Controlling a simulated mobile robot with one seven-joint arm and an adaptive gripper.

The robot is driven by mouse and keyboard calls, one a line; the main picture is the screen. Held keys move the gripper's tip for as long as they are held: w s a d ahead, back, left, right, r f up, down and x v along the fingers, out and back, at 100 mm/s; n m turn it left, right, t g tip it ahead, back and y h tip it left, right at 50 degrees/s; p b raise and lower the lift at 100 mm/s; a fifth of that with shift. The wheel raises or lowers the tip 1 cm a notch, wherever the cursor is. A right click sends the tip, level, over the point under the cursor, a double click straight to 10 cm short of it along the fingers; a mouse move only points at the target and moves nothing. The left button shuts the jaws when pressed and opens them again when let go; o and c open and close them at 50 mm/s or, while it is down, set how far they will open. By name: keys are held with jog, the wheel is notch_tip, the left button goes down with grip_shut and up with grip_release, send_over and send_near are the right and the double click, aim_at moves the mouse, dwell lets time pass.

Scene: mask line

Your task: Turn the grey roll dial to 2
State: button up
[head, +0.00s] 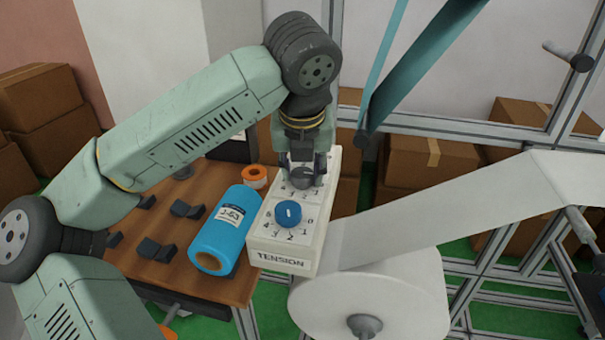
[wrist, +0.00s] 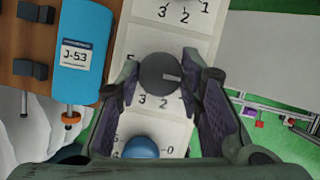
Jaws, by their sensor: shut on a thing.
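The grey roll dial (wrist: 162,73) is a round knob on the white tension panel (head: 265,243). Its light pointer mark points right and slightly down in the wrist view, towards the side covered by a finger. The printed 3 and 2 show just below it, and part of another number shows at its upper left. My gripper (head: 303,174) reaches down over the panel and is shut on the grey dial, with one finger on each side. The fingers hide the numbers at the dial's right.
A blue dial (head: 288,213) sits close to the grey one, nearer the TENSION label. A blue roll (head: 224,230) and an orange-and-white roll (head: 255,177) are on the wooden table (head: 180,271) left of the panel. A white web roll (head: 366,297) hangs at right.

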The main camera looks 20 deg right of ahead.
jog(key=m+h+b, duration=0.1)
jog(key=m+b, duration=0.1)
jog(key=shift+a+f+m, duration=0.1)
jog(key=shift+f+m, duration=0.05)
jog(key=shift+m, duration=0.15)
jog(key=m+g+h+b, duration=0.1)
jog(key=m, duration=0.2)
jog(key=shift+w+m, duration=0.15)
jog(key=shift+m, duration=0.15)
jog(key=m+g, duration=0.1)
jog(key=m, duration=0.2)
jog(key=shift+r+m+g+h, duration=0.2)
jog(key=shift+m+g+h, duration=0.1)
jog(key=shift+g+h, duration=0.1)
jog(key=shift+w+m+g+p, duration=0.1)
jog(key=shift+m+g+p, duration=0.45)
jog(key=shift+m, duration=1.45)
jog(key=shift+a+g, duration=0.1)
jog(key=shift+g, duration=0.15)
jog(key=o, duration=1.1)
jog(key=shift+o, duration=0.2)
